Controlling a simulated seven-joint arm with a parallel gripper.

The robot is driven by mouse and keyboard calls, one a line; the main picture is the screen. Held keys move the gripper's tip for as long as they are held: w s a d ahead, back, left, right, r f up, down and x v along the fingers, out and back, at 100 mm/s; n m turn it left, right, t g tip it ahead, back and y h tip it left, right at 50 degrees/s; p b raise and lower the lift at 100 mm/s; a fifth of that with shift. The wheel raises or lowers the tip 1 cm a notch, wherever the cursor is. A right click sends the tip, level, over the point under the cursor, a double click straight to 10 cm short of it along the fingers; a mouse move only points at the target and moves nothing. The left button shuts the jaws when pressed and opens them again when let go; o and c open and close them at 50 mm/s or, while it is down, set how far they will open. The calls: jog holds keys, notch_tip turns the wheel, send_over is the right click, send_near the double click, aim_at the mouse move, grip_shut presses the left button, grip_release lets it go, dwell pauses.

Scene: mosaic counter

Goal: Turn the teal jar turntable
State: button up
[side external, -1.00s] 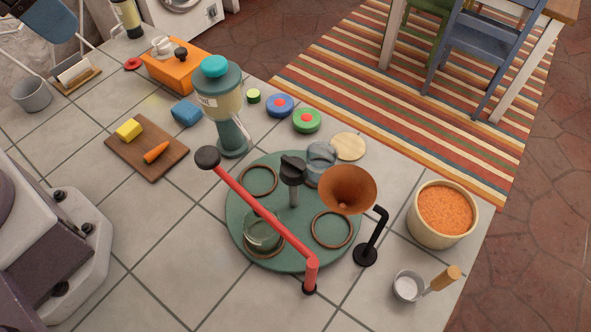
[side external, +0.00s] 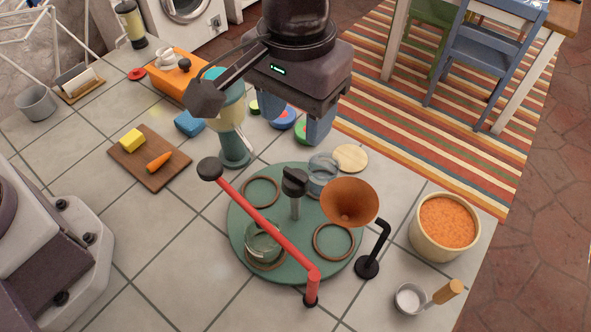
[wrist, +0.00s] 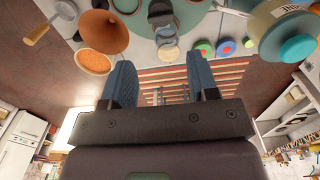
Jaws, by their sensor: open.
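The teal turntable (side external: 240,235) lies flat on the tiled counter, with several brown rings on it. A black knob (side external: 295,181) stands on a grey post at its middle. One glass jar (side external: 262,245) stands in the front-left ring; another glass jar (side external: 322,172) is at the back rim. In the wrist view the turntable (wrist: 196,14) shows at the top edge, partly cut off. My gripper (side external: 293,125) is open and empty, above and behind the turntable, apart from it. Its blue fingers show apart in the wrist view (wrist: 160,75).
A red lever (side external: 265,218) with a black ball end crosses above the turntable. A copper funnel (side external: 349,203) on a black stand overhangs its right side. A teal-topped grinder (side external: 236,148) stands at back left. An orange-filled bowl (side external: 447,222) is at right.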

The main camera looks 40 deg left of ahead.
aim_at(295, 174)
notch_tip(295, 174, down, 12)
jog(key=shift+f, duration=0.15)
jog(key=shift+c, duration=0.4)
jog(key=c, duration=0.9)
